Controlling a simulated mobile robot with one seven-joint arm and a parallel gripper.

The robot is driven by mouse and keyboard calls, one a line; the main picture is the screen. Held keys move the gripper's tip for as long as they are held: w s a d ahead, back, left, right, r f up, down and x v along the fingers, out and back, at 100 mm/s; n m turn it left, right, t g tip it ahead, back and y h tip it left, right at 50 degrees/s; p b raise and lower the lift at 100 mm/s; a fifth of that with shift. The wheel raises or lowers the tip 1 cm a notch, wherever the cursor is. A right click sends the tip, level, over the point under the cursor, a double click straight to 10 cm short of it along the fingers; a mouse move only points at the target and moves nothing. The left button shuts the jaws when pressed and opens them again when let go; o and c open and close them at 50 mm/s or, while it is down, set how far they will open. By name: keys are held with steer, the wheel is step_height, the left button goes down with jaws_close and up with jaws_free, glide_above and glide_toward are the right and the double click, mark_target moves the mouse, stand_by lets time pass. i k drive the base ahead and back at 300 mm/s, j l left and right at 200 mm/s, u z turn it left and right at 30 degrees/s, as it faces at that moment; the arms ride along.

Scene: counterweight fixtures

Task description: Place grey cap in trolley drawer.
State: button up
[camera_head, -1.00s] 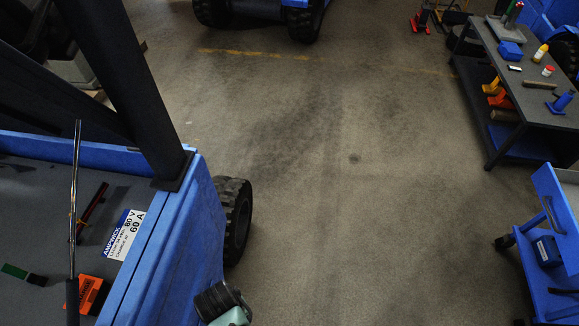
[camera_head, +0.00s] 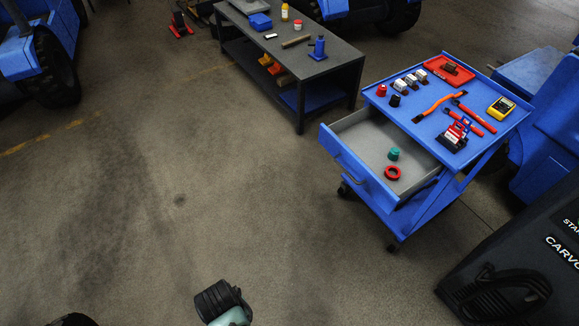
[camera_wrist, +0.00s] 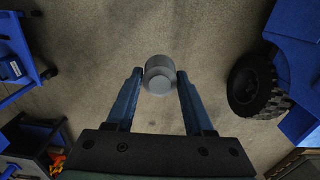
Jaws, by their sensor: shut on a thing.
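The grey cap (camera_wrist: 159,74) is a short round piece held between the fingertips of my gripper (camera_wrist: 160,78), in the wrist view. My gripper is shut on it, above the concrete floor. The trolley (camera_head: 447,121) stands at the right in the head view. Its drawer (camera_head: 352,168) is pulled out, with a grey inside. A teal cap (camera_head: 393,154) and a red ring (camera_head: 392,173) lie in the drawer, with bare room to their left and behind. The grey cap does not show in the head view.
The trolley's top holds a red tray (camera_head: 449,70), orange-handled tools, a yellow meter (camera_head: 501,108) and small parts. A grey workbench (camera_head: 322,65) stands behind the drawer. A black charger case (camera_head: 515,260) is at the lower right. The floor left of the trolley is clear.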

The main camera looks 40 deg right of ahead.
mark_target(387, 144)
steer(key=i+l+z, duration=0.25)
steer(key=l, duration=0.35)
steer(key=i+l+z, duration=0.25)
steer(key=i+l, duration=0.2)
steer(key=i+l+z, duration=0.25)
steer(key=i+l, duration=0.15)
steer(key=l, duration=0.15)
steer(key=i+l, duration=0.6)
